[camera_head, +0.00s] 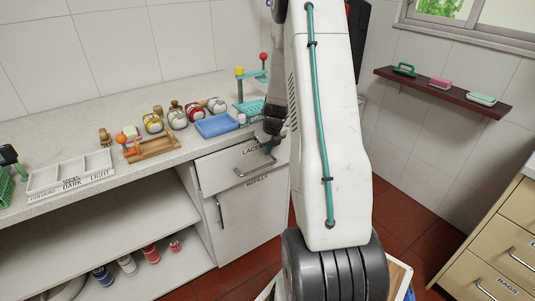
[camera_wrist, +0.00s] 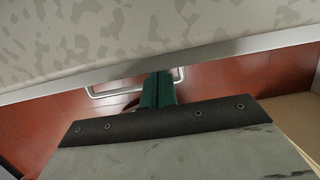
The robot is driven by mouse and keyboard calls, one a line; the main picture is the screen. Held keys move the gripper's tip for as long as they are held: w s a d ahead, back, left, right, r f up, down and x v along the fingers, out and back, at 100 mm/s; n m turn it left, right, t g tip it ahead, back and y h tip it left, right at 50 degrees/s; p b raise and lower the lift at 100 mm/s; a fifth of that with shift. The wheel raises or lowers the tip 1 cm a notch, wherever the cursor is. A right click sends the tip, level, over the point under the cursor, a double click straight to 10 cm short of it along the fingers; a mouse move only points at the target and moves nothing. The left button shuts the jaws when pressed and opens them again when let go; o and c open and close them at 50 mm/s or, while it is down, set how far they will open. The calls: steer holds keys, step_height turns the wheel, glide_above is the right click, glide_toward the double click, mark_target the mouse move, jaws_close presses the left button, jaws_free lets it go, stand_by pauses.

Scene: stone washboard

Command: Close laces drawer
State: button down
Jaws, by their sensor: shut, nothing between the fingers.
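The laces drawer (camera_head: 222,171) is the white drawer front under the counter in the head view, with a "LACES" label partly covered by my gripper. Its metal bar handle (camera_head: 254,168) sticks out below the label. In the wrist view the handle (camera_wrist: 104,90) shows just beyond the counter edge, and the drawer front is hidden under that edge. The front looks close to the counter edge; I cannot tell whether a small gap is left. My gripper (camera_head: 268,149) is shut and empty, pointing down at the drawer front beside the handle. Its green fingers (camera_wrist: 158,78) overlap the handle in the wrist view.
A refills cabinet door (camera_head: 247,212) is below the drawer. A beige drawer unit (camera_head: 500,240) stands right. Red floor lies between.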

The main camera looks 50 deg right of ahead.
steer(key=v, duration=0.7)
steer(key=s+d+f+n+h, duration=0.25)
steer(key=s+d+f, duration=0.35)
steer(key=s, duration=0.5)
steer(key=s+d+f+n+h, duration=0.1)
steer(key=s+d+f+n, duration=0.3)
steer(key=s+f, duration=0.55)
steer(key=n+t, duration=1.1)
glide_toward(277, 151)
steer(key=shift+n, duration=0.25)
steer(key=x, duration=0.5)
steer(key=shift+s+f, duration=0.1)
steer(key=shift+f, duration=0.2)
steer(key=shift+w+d, duration=0.25)
steer(key=shift+w, duration=0.45)
steer(key=shift+w, duration=0.1)
